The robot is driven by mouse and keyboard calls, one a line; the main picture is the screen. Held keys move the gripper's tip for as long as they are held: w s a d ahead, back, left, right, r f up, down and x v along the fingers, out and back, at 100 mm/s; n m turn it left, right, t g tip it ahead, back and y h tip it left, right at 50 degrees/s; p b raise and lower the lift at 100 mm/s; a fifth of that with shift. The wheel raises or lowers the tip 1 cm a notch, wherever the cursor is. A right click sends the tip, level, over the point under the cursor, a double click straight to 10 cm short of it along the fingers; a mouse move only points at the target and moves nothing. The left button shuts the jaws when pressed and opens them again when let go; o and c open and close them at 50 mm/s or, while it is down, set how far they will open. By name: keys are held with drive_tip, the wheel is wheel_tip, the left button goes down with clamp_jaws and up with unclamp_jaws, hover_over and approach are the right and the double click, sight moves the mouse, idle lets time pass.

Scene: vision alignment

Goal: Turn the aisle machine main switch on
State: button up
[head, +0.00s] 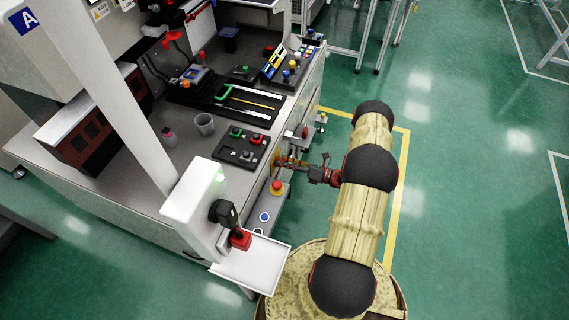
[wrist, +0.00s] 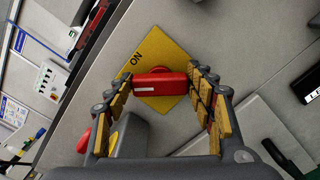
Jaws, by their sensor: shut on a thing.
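The main switch has a red bar handle (wrist: 160,83) on a yellow plate (wrist: 154,44) marked ON. In the wrist view the handle lies crosswise, and the ON mark is above its left end. My gripper (wrist: 163,86) is shut on the handle, with one padded finger at each end. In the head view my gripper (head: 296,166) reaches the side of the grey machine (head: 290,110) from the right. There my gripper hides most of the switch. I cannot tell whether the handle points at the ON mark.
A red emergency stop button (head: 277,187) on a yellow base sits close below my gripper. A white post with a box (head: 195,195) and a tray (head: 252,262) stands in front. The bench top holds button panels (head: 241,144) and a grey cup (head: 205,124). Green floor (head: 470,180) to the right is clear.

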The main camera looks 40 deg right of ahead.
drive_tip(key=shift+d+f+m, duration=0.1)
drive_tip(key=shift+m, duration=2)
drive_tip(key=shift+d+f+m, duration=0.1)
drive_tip(key=shift+m, duration=2)
drive_tip(key=o, duration=1.2)
drive_tip(key=shift+c, duration=0.2)
drive_tip(key=v, duration=1.1)
drive_tip(key=shift+s, duration=0.4)
